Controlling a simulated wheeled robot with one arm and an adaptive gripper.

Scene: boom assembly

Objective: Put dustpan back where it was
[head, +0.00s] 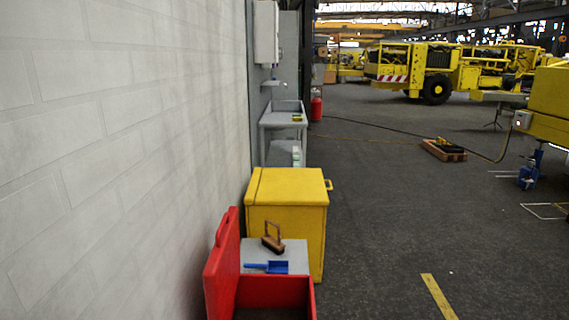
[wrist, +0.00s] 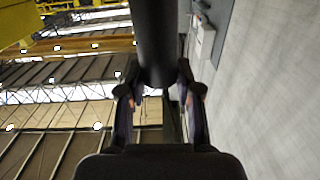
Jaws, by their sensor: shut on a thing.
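A blue dustpan (head: 276,267) lies on a grey surface (head: 290,248) in the head view, its handle pointing left. A brown brush with a handle (head: 273,240) is just behind it. My gripper (wrist: 158,88) shows only in the wrist view. Its two fingers are shut on a dark cylindrical thing (wrist: 158,40) that runs up out of the picture. What this thing is I cannot tell, and its ends are hidden. The dustpan is not in the wrist view.
An open red box (head: 275,292) stands in front of the grey surface, a yellow cabinet (head: 290,205) behind it. A pale wall (head: 120,140) closes the left side. A grey bench (head: 283,118) stands farther back. The floor (head: 390,210) to the right is mostly clear.

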